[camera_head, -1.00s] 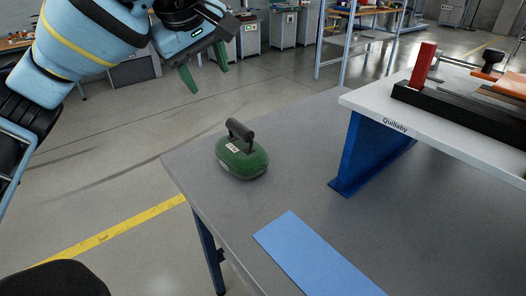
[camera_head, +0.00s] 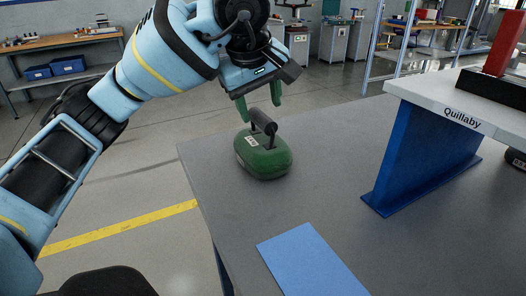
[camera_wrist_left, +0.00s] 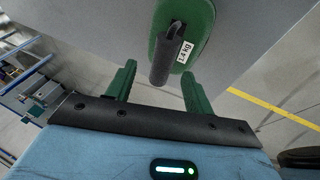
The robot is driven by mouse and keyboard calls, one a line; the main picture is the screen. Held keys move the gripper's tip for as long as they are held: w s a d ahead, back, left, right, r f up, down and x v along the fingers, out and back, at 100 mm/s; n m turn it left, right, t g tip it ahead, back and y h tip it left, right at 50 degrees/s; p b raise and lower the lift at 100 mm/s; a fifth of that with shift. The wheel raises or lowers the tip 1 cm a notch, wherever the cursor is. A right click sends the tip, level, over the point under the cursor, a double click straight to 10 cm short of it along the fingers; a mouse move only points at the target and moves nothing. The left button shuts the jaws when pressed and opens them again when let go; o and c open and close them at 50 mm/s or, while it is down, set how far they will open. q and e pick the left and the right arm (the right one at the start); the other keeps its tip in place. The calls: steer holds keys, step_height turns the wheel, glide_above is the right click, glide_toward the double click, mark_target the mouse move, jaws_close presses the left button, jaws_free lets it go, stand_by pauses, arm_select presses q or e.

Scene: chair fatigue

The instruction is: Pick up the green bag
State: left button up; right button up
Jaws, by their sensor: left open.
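The green bag (camera_head: 262,160) is a rounded green body with a dark handle (camera_head: 263,122) on top and a small white label. It sits on the grey table near its far left corner. My left gripper (camera_head: 259,112) is open and empty, with its green fingers just behind and above the handle in the head view. In the left wrist view, the bag (camera_wrist_left: 202,22) is at the top, and its label reads 1.4 kg. The open fingers (camera_wrist_left: 157,80) there point toward it, with the handle end between them in the picture. My right gripper is not in view.
A blue flat sheet (camera_head: 308,262) lies on the grey table (camera_head: 360,240) at the front. A white raised platform marked Quillaby (camera_head: 450,100) stands on a blue support (camera_head: 425,150) to the right. The table around the bag is clear.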

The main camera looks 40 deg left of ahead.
mark_target(261, 115)
arm_select(q)
steer(key=shift+b+x, duration=0.65)
steer(key=shift+x, duration=1.95)
steer(key=shift+s, duration=0.15)
jaws_close()
steer(key=shift+r, duration=0.15)
